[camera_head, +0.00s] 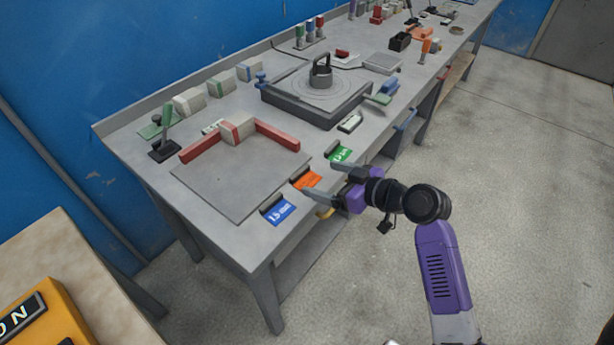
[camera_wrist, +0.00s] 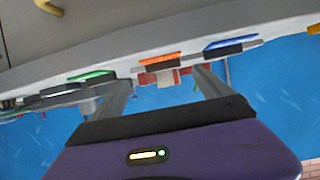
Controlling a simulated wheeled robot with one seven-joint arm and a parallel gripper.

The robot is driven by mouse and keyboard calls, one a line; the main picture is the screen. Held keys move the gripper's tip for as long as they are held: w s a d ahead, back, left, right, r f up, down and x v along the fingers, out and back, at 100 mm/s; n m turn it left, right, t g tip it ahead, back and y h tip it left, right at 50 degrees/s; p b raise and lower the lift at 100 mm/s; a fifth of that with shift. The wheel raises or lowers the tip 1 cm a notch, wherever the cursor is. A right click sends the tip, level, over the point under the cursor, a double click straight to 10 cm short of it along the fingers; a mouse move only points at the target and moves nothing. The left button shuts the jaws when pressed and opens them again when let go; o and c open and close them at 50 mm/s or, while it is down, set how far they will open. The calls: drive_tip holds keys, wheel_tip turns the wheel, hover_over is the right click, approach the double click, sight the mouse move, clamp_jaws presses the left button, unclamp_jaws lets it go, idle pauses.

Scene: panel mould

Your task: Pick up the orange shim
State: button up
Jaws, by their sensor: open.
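The orange shim (camera_head: 306,181) lies at the front edge of the grey workbench, on a small dark holder, between a blue shim (camera_head: 280,211) and a green shim (camera_head: 340,154). My gripper (camera_head: 322,178) is open at the bench's front edge, its two fingers pointing toward the orange shim, one on each side of it in the picture. In the wrist view the orange shim (camera_wrist: 160,58) shows ahead, between my open fingers (camera_wrist: 160,82). Nothing is between the fingers close to the palm. I cannot tell the exact gap from fingertips to shim.
Behind the shims lies a flat grey plate (camera_head: 225,185) with red bars (camera_head: 277,136) along it. A dark turntable block (camera_head: 318,97) stands further along the bench (camera_head: 240,225). A yellow handle (camera_head: 325,213) sits below the front edge. The floor in front is clear.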

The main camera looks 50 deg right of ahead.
sight(300, 172)
drive_tip(key=x, duration=0.2)
drive_tip(key=p+x, duration=0.1)
drive_tip(key=x, duration=0.3)
drive_tip(key=shift+w+a+r, duration=0.15)
drive_tip(key=shift+w+a, duration=0.2)
drive_tip(key=shift+w, duration=0.15)
drive_tip(key=shift+c, duration=0.4)
drive_tip(key=c, duration=1.4)
drive_tip(key=shift+o, duration=0.2)
